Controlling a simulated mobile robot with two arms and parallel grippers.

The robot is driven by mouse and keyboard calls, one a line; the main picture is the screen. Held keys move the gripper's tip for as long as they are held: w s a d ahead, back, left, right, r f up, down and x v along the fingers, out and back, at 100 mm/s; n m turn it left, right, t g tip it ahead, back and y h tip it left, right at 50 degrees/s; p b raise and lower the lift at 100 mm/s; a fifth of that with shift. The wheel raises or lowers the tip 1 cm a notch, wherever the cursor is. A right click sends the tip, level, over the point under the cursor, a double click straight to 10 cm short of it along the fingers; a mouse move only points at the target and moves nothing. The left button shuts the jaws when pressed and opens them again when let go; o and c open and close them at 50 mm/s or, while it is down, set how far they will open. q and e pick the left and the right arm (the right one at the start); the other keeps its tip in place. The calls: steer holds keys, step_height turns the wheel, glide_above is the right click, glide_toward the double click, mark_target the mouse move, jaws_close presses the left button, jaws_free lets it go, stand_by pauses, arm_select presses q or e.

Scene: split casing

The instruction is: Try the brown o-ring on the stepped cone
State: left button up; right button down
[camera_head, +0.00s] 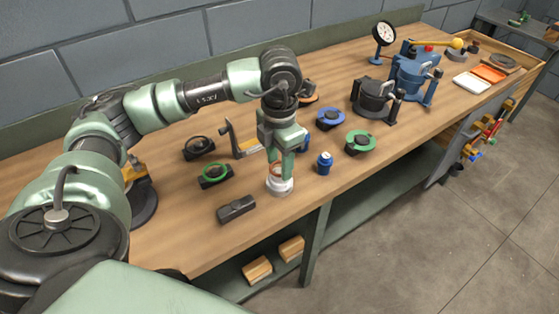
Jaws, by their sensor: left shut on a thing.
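My left gripper (281,163) points straight down over the front middle of the bench and is shut on the brown o-ring (275,170), of which only a small brown-orange part shows between the fingers. Right below it stands the stepped cone (281,187), a pale, upright metal piece. The fingertips are at the cone's top. The ring is at or just above the upper steps; I cannot tell whether it touches or is around them. My right gripper is not in view.
A black block (236,209) lies left of the cone, and a blue jar (324,163) stands to its right. Green-ringed (215,175) and blue-ringed (329,117) black parts lie around. A metal bracket (242,144) stands behind. The bench's front edge is close.

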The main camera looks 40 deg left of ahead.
arm_select(q)
steer(key=shift+f+b, duration=0.55)
steer(key=shift+f, duration=0.2)
steer(key=o, duration=1.4)
steer(key=shift+c, duration=0.2)
steer(key=shift+r, duration=0.15)
step_height(320, 180, up, 9)
steer(key=p, duration=0.5)
steer(key=shift+p, duration=0.4)
